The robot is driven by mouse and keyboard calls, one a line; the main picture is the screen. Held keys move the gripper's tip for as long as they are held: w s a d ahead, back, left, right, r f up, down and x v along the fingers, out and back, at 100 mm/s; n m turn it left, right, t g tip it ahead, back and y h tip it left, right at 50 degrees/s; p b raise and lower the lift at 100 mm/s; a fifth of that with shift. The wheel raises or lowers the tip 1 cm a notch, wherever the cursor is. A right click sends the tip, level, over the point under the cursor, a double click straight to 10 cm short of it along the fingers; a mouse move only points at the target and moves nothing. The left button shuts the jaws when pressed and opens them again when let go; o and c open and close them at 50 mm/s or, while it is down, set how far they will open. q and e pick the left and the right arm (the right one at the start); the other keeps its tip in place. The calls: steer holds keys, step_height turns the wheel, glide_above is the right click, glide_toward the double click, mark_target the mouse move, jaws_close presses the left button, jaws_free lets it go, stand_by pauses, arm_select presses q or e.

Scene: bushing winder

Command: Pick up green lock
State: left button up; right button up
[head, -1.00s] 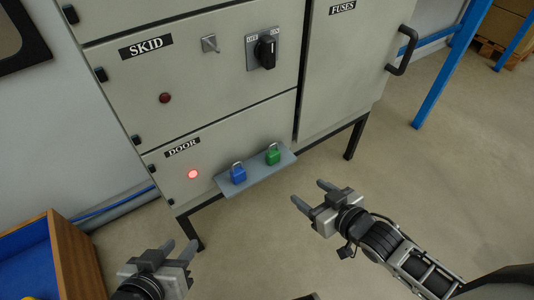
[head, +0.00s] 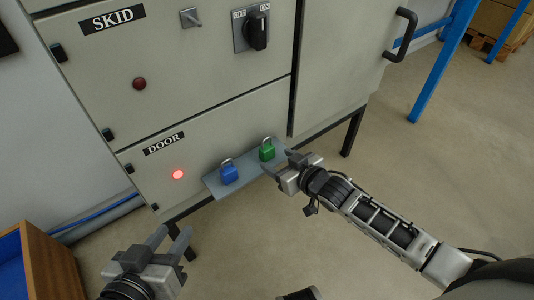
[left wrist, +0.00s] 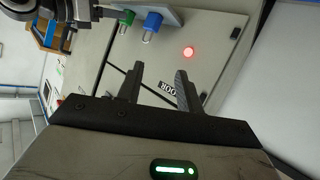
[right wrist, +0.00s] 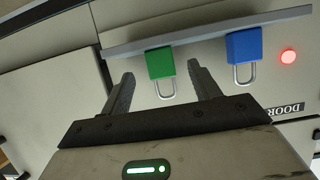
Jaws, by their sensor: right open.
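The green lock (head: 267,151) stands on a small grey shelf (head: 215,187) at the front of the cabinet, to the right of the blue lock (head: 228,174). My right gripper (head: 277,165) is open close in front of the green lock. In the right wrist view the green lock (right wrist: 160,66) shows between the two open fingers (right wrist: 160,88), with no clear contact. My left gripper (head: 170,240) is open and empty at the lower left, away from the shelf. The left wrist view shows its spread fingers (left wrist: 157,82) too.
The cabinet has a lit red lamp (head: 178,174) beside the DOOR label, a rotary switch (head: 256,31) and a door handle (head: 401,35). A wooden-sided blue bin (head: 50,270) is at lower left. A blue post (head: 440,75) stands at right. The floor between is open.

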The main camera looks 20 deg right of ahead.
mark_target(270, 153)
steer(key=b+x, duration=0.1)
steer(key=x, duration=0.3)
steer(key=shift+b, duration=0.4)
steer(key=shift+w+a, duration=0.1)
steer(key=shift+w, duration=0.2)
steer(key=c, duration=1.1)
arm_select(q)
steer(key=shift+s+d+r+t+h, duration=0.1)
steer(key=shift+d+r+t+h, duration=0.15)
steer(key=shift+r, duration=0.15)
steer(key=shift+s+d+r+t+h, duration=0.1)
steer(key=shift+r+t+h, duration=0.05)
steer(key=shift+r+t, duration=0.15)
steer(key=shift+w+r, duration=0.1)
arm_select(e)
steer(key=shift+r, duration=0.15)
